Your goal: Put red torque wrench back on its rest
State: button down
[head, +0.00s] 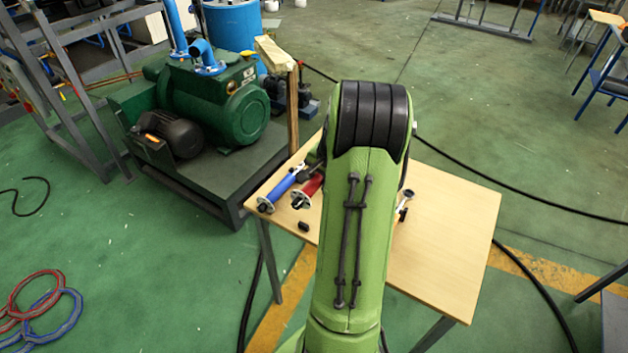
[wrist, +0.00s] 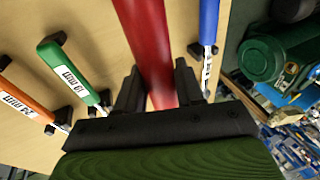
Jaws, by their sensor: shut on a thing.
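The red torque wrench (wrist: 147,35) runs between the two black fingers of my gripper (wrist: 158,82) in the wrist view, and the gripper is shut on it. In the head view, the red wrench's end (head: 304,194) shows beside my green arm, just right of a blue-handled wrench (head: 283,188). My arm hides the gripper and the rest of the red wrench there. I cannot tell whether the wrench touches the table or its rest. A small black block (head: 303,226) on the table in front of the red wrench may be part of a rest.
The blue wrench (wrist: 208,25) lies close on the right in the wrist view. Green (wrist: 70,72) and orange (wrist: 25,103) labelled wrenches lie on black holders to the left. The wooden table (head: 440,240) is bare at right. A green pump (head: 215,105) stands beyond its left edge.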

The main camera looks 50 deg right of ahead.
jog(key=shift+a+f+b, duration=0.15)
jog(key=shift+f+b, duration=0.3)
jog(key=shift+b, duration=0.25)
jog(key=shift+f+b, duration=1.85)
jog(key=shift+f, duration=0.85)
jog(key=shift+f+b, duration=0.35)
jog(key=shift+b, duration=0.05)
jog(key=shift+f+b, duration=0.85)
jog(key=shift+f, duration=0.2)
jog(key=c, duration=0.7)
grip_release()
jog(key=shift+o, duration=0.4)
jog(key=shift+s+f, duration=0.1)
